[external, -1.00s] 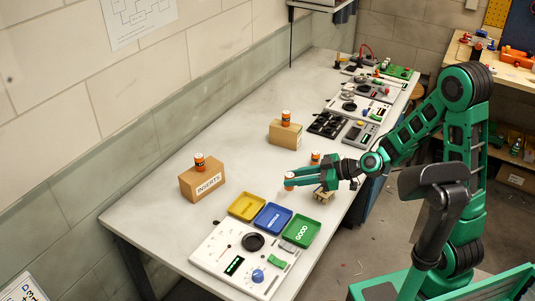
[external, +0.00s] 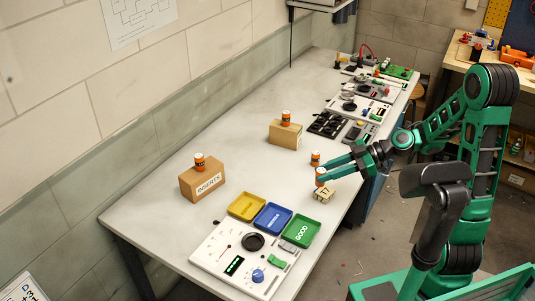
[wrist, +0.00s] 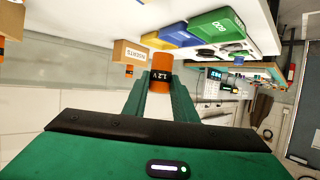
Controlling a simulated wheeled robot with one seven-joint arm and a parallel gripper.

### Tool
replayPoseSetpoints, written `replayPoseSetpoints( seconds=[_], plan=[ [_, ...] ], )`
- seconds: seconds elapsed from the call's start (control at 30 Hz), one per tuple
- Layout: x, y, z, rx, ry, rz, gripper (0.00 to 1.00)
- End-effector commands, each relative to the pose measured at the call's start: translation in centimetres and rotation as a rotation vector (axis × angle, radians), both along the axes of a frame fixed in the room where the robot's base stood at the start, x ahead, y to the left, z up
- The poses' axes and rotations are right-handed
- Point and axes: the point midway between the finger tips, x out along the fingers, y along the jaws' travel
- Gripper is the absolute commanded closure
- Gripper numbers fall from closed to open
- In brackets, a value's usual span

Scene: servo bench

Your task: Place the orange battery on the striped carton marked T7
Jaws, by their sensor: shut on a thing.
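My gripper (external: 325,173) is shut on an orange battery (wrist: 160,76) with a dark band reading 1.2 V, upright between the fingertips. The same battery (external: 320,178) shows in the external view, directly above the small tan carton marked T7 (external: 323,196). I cannot tell whether its lower end touches the carton top, and stripes are too small to make out. Further batteries stand on the INSERTS carton (external: 203,184) and on a plain carton (external: 285,135). The wrist view is upside down and does not clearly show the T7 carton.
Yellow (external: 247,206), blue (external: 273,218) and green (external: 301,231) trays lie in front, beside a white instrument panel (external: 240,262). A black tray (external: 328,124) and more devices stand farther back. The bench middle is clear.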

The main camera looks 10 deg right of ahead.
Motion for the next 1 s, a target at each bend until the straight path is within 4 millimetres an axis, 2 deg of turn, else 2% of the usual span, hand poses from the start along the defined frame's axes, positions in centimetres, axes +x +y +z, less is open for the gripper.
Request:
replayPoseSetpoints(
  seconds=[0.1, 0.33, 0.47, 0.73, 1.0],
  plan=[
    [1.7, -1.6, -1.4, 0.002, 0.003, -0.003, 1.00],
    [3.5, -3.6, -3.0, 0.001, 0.001, -0.002, 1.00],
    [3.8, -3.8, -3.6, 0.001, 0.001, 0.000, 1.00],
    [3.7, -3.8, -6.8, 0.001, 0.002, 0.000, 1.00],
    [3.7, -3.8, -7.2, 0.000, -0.001, -0.001, 1.00]
  ],
)
